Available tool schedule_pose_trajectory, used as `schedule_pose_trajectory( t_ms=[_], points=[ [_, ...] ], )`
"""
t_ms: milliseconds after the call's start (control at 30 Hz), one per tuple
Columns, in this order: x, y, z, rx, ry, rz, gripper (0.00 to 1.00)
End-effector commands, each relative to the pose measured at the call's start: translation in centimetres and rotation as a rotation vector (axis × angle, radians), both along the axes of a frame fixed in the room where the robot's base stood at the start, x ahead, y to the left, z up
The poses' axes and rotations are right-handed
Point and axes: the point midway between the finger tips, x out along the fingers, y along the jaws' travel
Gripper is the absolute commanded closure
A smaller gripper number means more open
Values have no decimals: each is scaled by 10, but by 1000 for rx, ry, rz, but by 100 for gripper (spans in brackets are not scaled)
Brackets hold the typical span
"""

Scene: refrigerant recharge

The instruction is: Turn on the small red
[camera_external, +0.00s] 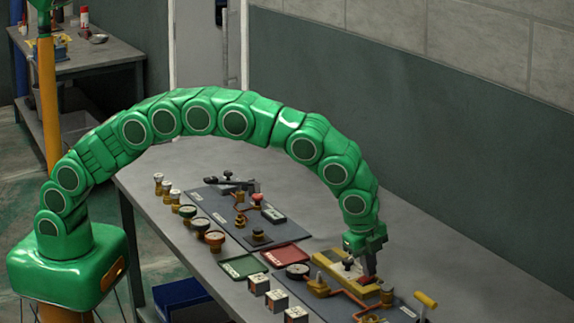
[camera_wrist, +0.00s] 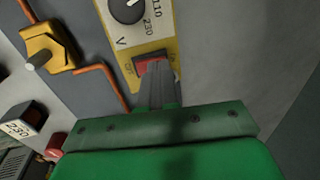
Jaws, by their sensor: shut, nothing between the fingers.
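The small red switch (camera_wrist: 151,64) sits on a yellow-edged panel (camera_wrist: 168,18), below a black voltage dial (camera_wrist: 128,8) marked 110 and 230, in the wrist view. My gripper (camera_wrist: 158,72) is shut and empty, with its fingertips right at the lower edge of the switch and hiding part of it. I cannot tell whether they touch. In the external view my gripper (camera_external: 368,270) points down over the yellow box (camera_external: 328,262) on the bench. The switch's on or off position is not clear.
A brass valve (camera_wrist: 48,48) and copper pipe (camera_wrist: 100,80) lie left of the panel in the wrist view. The bench's back right is clear.

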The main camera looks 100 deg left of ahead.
Motion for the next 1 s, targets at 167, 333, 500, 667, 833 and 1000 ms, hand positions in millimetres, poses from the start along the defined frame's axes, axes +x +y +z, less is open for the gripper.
schedule_pose_trajectory(
  t_ms=[167, 333, 500, 667, 833, 1000],
  points=[
    [2, 1, -3, -19, 18, 1, 100],
    [4, 3, -9, -63, 64, 3, 100],
    [3, 2, -11, -72, 76, 2, 100],
    [2, 1, -12, -72, 79, 1, 100],
    [-2, -2, -14, -73, 84, 1, 100],
    [-8, -8, -15, -74, 90, 0, 100]
  ],
)
